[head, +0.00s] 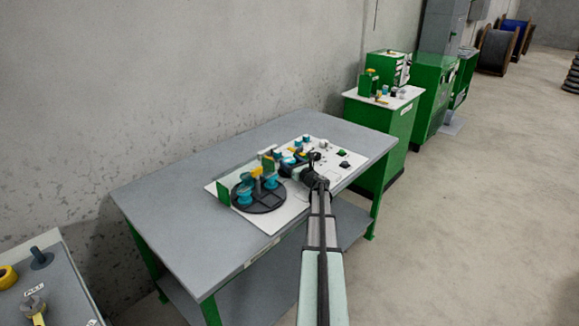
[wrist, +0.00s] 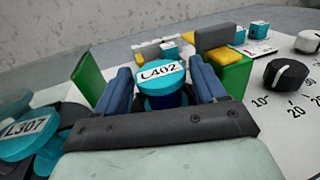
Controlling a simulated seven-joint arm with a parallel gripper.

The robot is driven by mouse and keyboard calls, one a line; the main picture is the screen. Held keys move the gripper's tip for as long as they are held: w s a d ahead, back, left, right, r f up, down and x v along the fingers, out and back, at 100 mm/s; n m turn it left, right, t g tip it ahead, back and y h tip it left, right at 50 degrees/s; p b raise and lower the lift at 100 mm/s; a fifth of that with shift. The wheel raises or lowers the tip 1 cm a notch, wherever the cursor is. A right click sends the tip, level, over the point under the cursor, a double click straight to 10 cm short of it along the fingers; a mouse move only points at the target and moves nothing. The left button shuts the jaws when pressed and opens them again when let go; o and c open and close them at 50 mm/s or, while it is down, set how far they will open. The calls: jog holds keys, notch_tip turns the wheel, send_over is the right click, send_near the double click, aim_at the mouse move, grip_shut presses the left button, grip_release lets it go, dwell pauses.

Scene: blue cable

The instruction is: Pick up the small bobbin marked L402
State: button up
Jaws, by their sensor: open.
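The bobbin marked L402 (wrist: 160,75) shows in the wrist view, with a teal top, a white label and a dark blue middle. It stands between the two blue fingers of my gripper (wrist: 165,85), which is open around it. I cannot tell whether either finger touches it. In the head view my gripper (head: 303,172) is over the white board on the table, and I cannot make out the L402 label there. Another teal bobbin, marked L307 (wrist: 25,132), is at the lower left of the wrist view.
A dark round turntable (head: 260,201) with teal bobbins is on the white board (head: 285,222). Green blocks (wrist: 89,78) stand to the left and right of L402. A black knob (wrist: 287,74) is at the right. The grey table (head: 160,188) is bare at its left.

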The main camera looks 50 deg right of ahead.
jog(key=c, duration=0.9)
